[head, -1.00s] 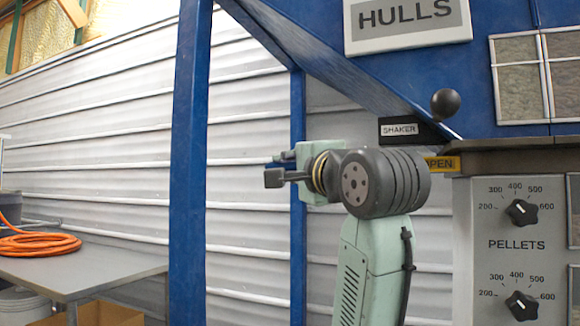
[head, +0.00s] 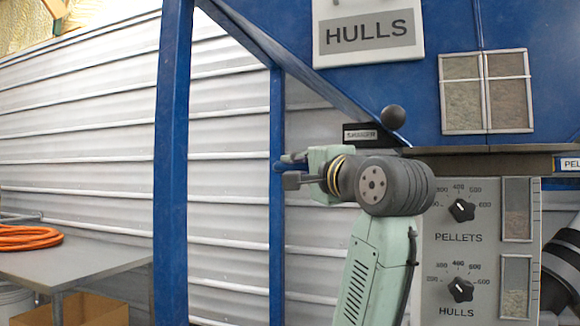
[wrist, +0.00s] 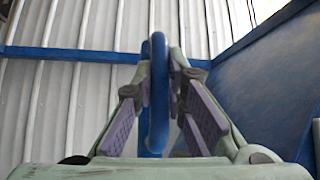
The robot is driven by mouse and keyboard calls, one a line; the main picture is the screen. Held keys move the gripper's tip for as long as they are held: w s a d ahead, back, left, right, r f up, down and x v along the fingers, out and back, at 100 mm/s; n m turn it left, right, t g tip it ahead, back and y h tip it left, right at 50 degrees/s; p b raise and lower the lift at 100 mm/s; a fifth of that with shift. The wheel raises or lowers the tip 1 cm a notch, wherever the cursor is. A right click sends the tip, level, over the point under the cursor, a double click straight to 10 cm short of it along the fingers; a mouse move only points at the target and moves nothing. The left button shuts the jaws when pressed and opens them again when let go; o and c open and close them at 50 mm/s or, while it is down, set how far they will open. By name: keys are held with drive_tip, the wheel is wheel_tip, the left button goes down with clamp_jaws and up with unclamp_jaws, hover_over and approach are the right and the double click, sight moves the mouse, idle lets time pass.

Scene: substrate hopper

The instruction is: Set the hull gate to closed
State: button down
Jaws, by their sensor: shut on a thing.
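In the wrist view my gripper (wrist: 160,70) is shut on a blue handle (wrist: 157,95), a rounded upright piece seen nearly edge-on between the fingers. A bit of this blue handle (head: 278,166) shows beside the fingertips in the head view. I cannot tell for sure that it belongs to the hull gate, nor how the gate is set. The HULLS sign (head: 367,34) is on the hopper above.
A black ball knob (head: 393,117) with a dark label stands above my wrist. A control panel with PELLETS and HULLS dials (head: 461,290) is close on the right. A blue post (head: 172,160) stands left of my gripper. A table (head: 75,268) holds an orange hose (head: 25,238).

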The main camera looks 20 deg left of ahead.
drive_tip(key=shift+d, duration=0.15)
drive_tip(key=c, duration=1.8)
unclamp_jaws()
drive_tip(key=shift+d, duration=0.2)
drive_tip(key=shift+o, duration=1)
drive_tip(key=shift+a, duration=0.15)
drive_tip(key=v, duration=1.2)
drive_tip(key=shift+f, duration=0.1)
